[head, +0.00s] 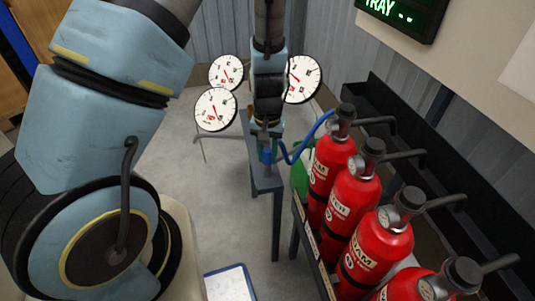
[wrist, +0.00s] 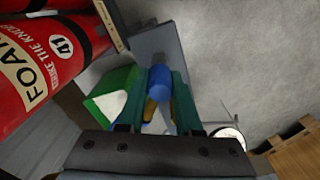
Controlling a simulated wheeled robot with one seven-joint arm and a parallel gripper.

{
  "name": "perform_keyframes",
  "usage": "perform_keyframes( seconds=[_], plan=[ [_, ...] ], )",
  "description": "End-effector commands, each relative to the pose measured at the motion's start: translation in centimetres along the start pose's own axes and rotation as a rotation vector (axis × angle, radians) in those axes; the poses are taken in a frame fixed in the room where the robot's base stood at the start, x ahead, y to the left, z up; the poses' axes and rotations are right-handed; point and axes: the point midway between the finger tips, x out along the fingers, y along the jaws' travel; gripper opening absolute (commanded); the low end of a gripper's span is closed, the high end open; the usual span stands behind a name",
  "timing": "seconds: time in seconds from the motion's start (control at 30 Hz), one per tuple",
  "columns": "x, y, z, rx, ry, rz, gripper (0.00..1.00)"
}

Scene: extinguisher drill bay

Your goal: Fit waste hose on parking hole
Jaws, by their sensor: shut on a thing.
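The blue waste hose (head: 306,146) curves from beside the red extinguishers down to my gripper (head: 266,138), above a narrow grey bench (head: 262,180). In the wrist view, my gripper (wrist: 160,82) has its green fingers on both sides of a blue cylindrical hose end (wrist: 159,84), and it is shut on it. The blue end also shows below the gripper in the head view (head: 267,156). The grey bench top (wrist: 158,43) lies beyond it in the wrist view. I cannot make out the parking hole in either view.
Several red extinguishers (head: 352,200) stand in a rack at the right, close to the hose. A green object (head: 299,178) is beside the bench. White dial gauges (head: 215,109) stand around my gripper. Open grey floor (head: 213,180) lies left of the bench.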

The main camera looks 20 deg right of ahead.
Motion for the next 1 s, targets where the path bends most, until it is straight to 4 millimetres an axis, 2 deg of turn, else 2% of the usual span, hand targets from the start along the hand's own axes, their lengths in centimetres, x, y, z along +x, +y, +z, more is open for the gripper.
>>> perform_keyframes(
  seconds=[0.23, 0.27, 0.57, 0.83, 1.0],
  plan=[
    [0.1, 0.0, 0.0, 0.000, 0.000, 0.000, 0.00],
    [0.1, 0.0, 0.0, 0.000, 0.000, 0.000, 0.36],
    [0.1, 0.0, 0.0, 0.000, 0.000, 0.000, 0.68],
    [-0.1, 0.0, 0.0, 0.000, 0.000, 0.000, 0.68],
    [-2.0, 0.0, -0.1, 0.002, 0.004, 0.001, 0.68]
  ],
)
